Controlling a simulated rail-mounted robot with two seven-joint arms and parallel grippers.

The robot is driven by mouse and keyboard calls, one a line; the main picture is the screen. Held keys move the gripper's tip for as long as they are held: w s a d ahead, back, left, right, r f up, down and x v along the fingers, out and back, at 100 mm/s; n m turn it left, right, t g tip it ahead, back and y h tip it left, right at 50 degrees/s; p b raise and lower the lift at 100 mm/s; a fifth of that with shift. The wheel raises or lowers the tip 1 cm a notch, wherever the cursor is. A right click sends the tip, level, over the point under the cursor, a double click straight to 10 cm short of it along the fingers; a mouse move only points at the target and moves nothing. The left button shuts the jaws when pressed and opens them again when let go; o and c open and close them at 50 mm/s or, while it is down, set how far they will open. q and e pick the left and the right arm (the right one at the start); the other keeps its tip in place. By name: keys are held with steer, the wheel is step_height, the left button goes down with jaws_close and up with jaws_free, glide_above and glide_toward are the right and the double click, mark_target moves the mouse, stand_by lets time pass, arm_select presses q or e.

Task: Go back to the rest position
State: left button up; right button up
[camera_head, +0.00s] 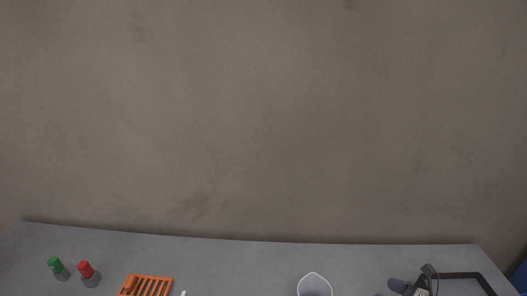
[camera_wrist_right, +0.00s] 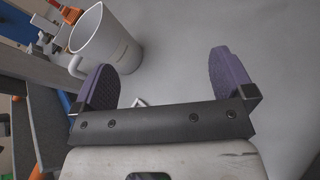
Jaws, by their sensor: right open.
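My right gripper (camera_wrist_right: 163,62) shows in the right wrist view with its two purple fingers spread wide apart. Nothing is between the fingers. A white-grey jug with a handle (camera_wrist_right: 112,48) stands beyond the left finger, apart from the gripper as far as I can tell. In the head view a pale cup-shaped vessel (camera_head: 314,286) is cut by the bottom edge. My left gripper is in neither view.
A plain wall (camera_head: 260,120) rises behind.

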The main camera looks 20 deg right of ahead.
steer(key=w+d+r+m+t+h, duration=0.2)
steer(key=d+r+m+t+h, duration=0.3)
steer(key=m+h, duration=0.9)
steer(key=s+a+r+m+g+y+p, duration=0.3)
steer(key=s+a+m+g+p, duration=0.95)
steer(key=s+a+m, duration=0.65)
steer(key=s+a+r+m+g+y+p, duration=0.1)
steer(key=s+a+r+p, duration=0.3)
steer(key=p, duration=0.4)
steer(key=s+a+r+m+y+p, duration=0.1)
steer(key=s+a+r+y+p, duration=0.2)
steer(key=a+r+p, duration=0.3)
step_height(320, 180, up, 3)
steer(key=s+p, duration=0.1)
steer(key=p, duration=0.2)
steer(key=shift+s+a+f+m+g, duration=0.2)
steer(key=shift+s+a+m+g, duration=0.1)
steer(key=shift+a+m+g, duration=0.1)
